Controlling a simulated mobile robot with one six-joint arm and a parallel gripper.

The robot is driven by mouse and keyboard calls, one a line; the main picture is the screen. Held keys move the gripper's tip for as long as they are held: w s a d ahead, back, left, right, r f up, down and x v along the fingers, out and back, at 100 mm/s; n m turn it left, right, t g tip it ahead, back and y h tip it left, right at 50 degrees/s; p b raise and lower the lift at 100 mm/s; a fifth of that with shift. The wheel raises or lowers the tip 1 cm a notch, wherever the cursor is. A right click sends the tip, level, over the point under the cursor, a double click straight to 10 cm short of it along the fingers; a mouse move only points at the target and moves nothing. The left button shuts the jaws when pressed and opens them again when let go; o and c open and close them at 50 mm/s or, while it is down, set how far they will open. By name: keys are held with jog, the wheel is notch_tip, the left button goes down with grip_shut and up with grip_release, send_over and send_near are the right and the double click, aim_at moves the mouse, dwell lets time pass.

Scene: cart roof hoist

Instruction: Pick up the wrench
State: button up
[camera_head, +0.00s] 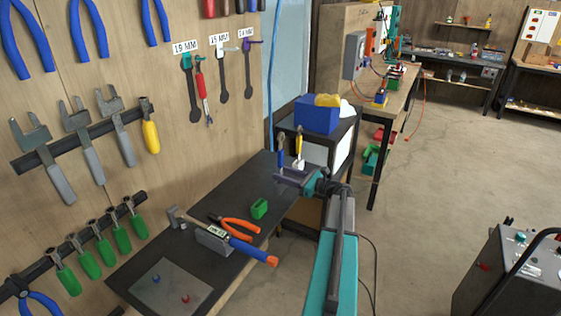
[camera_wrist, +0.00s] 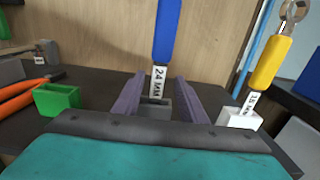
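A blue-handled tool (camera_wrist: 166,30) labelled 24 MM stands upright in a small grey holder (camera_wrist: 157,108); its top is out of the wrist view. It also shows in the head view (camera_head: 281,151). A yellow-handled wrench (camera_wrist: 271,60) with a ring end and a partly legible label stands in a white holder (camera_wrist: 239,119) to its right. My gripper (camera_wrist: 156,92) is open, its two purple fingers pointing toward the blue tool, one on each side of it in the picture. No contact shows. Wrenches (camera_head: 190,80) also hang on the wall under MM labels.
A blue bin (camera_head: 316,114) sits behind on a black stand.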

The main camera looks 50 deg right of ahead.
jog(key=shift+w, duration=0.1)
jog(key=shift+r+p+x, duration=0.2)
jog(key=shift+p+x, duration=0.85)
jog(key=shift+x, duration=0.35)
jog(key=shift+p+x, duration=0.35)
jog(key=shift+x, duration=0.7)
jog(key=shift+a+f, duration=0.15)
jog(key=shift+a, duration=0.05)
grip_shut()
